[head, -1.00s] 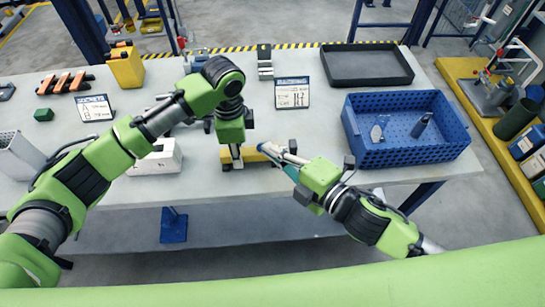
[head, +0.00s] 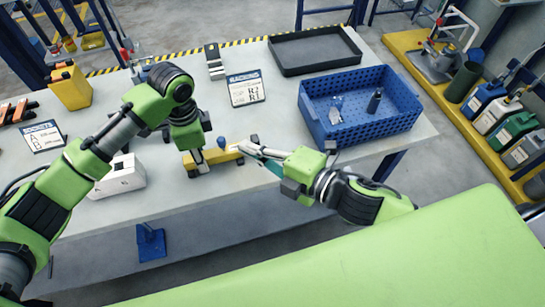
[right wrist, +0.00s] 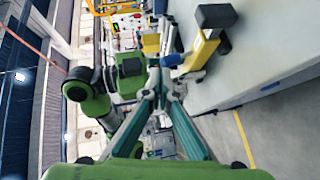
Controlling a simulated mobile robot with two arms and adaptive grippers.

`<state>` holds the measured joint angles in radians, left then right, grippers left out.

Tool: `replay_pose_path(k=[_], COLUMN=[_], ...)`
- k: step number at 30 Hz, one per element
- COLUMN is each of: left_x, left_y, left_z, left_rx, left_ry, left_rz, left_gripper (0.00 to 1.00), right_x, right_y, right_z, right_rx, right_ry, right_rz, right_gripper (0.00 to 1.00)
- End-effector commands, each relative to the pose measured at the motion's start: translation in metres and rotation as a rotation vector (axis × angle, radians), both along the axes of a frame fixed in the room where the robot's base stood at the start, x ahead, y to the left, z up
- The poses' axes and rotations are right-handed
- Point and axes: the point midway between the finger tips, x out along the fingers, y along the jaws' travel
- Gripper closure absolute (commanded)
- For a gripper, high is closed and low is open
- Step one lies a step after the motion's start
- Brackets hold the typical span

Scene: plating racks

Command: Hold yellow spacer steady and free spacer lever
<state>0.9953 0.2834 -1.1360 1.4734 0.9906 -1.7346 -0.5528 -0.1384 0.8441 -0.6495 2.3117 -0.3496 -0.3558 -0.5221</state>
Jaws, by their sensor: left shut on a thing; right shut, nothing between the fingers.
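The yellow spacer (head: 229,155) lies on the table near its front edge, with dark ends; it also shows in the right wrist view (right wrist: 203,52). A small blue knob (head: 221,142) sits on its top and shows in the right wrist view (right wrist: 172,60); I take it as part of the lever. My left gripper (head: 195,163) points down and is shut on the spacer's left end. My right gripper (head: 247,149) is shut and empty, its tips close to the spacer's right end. I cannot tell whether they touch it.
A blue perforated crate (head: 360,140) with two small items stands to the right, a black tray (head: 315,50) behind it. A card stand (head: 246,88) is behind the spacer. A white box (head: 119,177) and a yellow container (head: 70,87) stand to the left.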

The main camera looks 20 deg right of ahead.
Motion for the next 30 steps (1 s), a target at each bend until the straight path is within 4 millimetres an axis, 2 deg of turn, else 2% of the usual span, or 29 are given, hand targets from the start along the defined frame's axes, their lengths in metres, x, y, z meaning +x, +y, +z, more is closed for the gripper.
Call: replay_pose_path(k=[9,15,30], left_x=[0.000,0.000,0.000], left_y=[0.000,0.000,0.000], left_z=[0.000,0.000,0.000], left_rx=[0.000,0.000,0.001], left_ry=[0.001,0.001,0.000], left_rz=[-0.001,-0.001,0.000], left_gripper=[1.00,1.00,1.00], right_x=[-0.033,-0.045,-0.054], right_y=[-0.024,-0.034,-0.041], right_z=[0.007,0.010,0.014], right_rx=[-0.002,0.000,0.000], right_ry=[0.004,0.003,-0.001], right_rz=[0.003,-0.001,0.002], right_gripper=[1.00,1.00,1.00])
